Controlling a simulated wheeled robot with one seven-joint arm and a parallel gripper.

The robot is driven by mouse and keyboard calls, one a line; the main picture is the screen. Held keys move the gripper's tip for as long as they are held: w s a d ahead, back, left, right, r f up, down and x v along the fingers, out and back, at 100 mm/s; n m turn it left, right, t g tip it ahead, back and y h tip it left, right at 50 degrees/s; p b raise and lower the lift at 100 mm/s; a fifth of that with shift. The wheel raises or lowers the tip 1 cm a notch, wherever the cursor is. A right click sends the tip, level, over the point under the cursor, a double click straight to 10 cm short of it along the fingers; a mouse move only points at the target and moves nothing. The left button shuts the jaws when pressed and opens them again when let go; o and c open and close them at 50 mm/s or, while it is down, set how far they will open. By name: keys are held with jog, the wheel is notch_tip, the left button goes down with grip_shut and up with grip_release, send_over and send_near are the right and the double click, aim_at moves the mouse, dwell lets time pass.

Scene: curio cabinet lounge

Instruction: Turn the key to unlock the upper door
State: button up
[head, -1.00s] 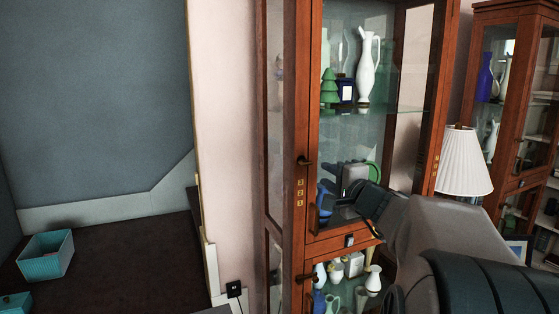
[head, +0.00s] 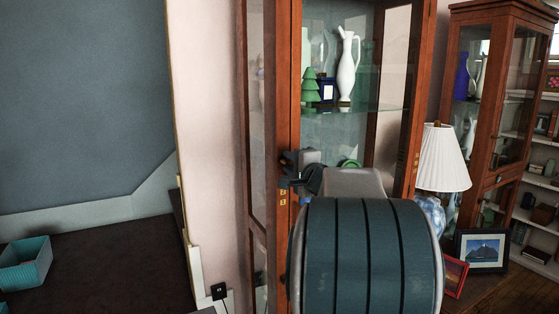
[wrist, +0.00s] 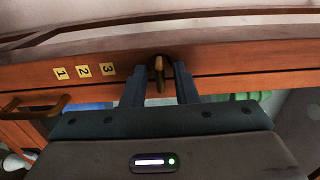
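The upper door (head: 391,100) of the wooden curio cabinet is a glass pane in a reddish-brown frame and looks closed. In the wrist view the brass-coloured key (wrist: 158,77) sticks out of a dark round lock plate in the door's stile. My gripper (wrist: 159,84) is open, with one finger on each side of the key and a gap between key and fingers. In the head view my gripper (head: 289,166) is at the stile and hides the key. A bronze door handle (wrist: 38,108) lies to the left in the wrist view.
Yellow tags 1, 2, 3 (wrist: 84,70) sit on the stile beside the lock. Behind the glass are a white pitcher (head: 347,66) and a green tree figure (head: 310,86). A lamp (head: 440,160) and framed pictures (head: 482,250) stand at right.

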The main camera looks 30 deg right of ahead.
jog(key=shift+c, duration=0.3)
grip_shut()
jog(key=shift+f, duration=0.1)
